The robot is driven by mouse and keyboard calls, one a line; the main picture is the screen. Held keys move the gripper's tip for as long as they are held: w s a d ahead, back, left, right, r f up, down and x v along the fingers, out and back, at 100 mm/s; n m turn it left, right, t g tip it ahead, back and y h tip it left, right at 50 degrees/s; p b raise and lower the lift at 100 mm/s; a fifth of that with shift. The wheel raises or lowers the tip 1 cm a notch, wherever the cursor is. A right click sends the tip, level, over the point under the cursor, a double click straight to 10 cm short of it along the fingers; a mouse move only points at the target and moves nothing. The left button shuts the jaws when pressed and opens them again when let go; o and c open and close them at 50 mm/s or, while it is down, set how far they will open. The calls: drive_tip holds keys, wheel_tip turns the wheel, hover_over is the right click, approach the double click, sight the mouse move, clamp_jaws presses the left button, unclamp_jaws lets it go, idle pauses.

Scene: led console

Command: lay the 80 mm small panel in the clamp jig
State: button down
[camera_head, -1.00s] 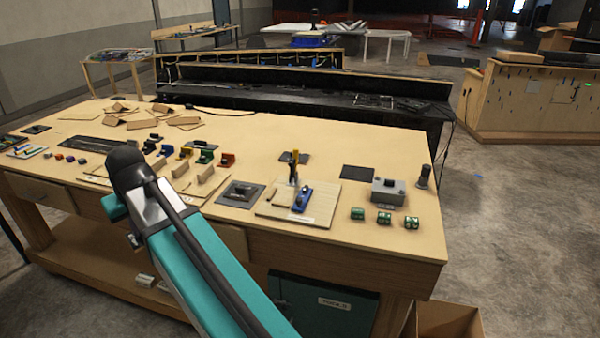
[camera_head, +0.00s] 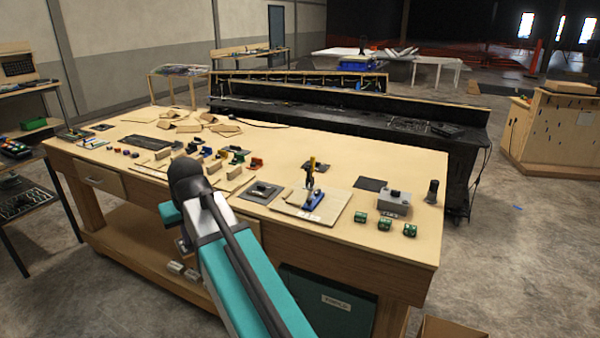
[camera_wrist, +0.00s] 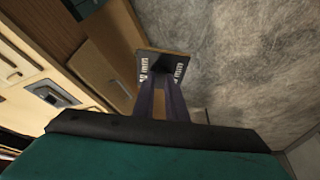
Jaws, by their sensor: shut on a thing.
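The clamp jig is a pale board (camera_head: 334,210) near the front edge of the workbench, right of its middle. It carries a dark toggle clamp with a yellow-topped handle (camera_head: 311,170) and a blue block (camera_head: 314,199). In the wrist view my gripper (camera_wrist: 162,84) is shut on a small dark panel (camera_wrist: 163,66) with white markings along two sides. The panel is held out over the grey floor, apart from the bench. In the head view my arm hides the gripper and the panel.
The workbench (camera_head: 393,247) carries several coloured clamps left of the jig, a grey box (camera_head: 394,203), a dark cylinder (camera_head: 432,191) and green blocks (camera_head: 385,224) to the right. Cardboard pieces lie at the back left. An open box (camera_head: 450,328) stands on the floor at front right.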

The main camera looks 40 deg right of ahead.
drive_tip(key=shift+s+d, duration=0.2)
drive_tip(key=shift+s, duration=0.15)
drive_tip(key=shift+a, duration=0.3)
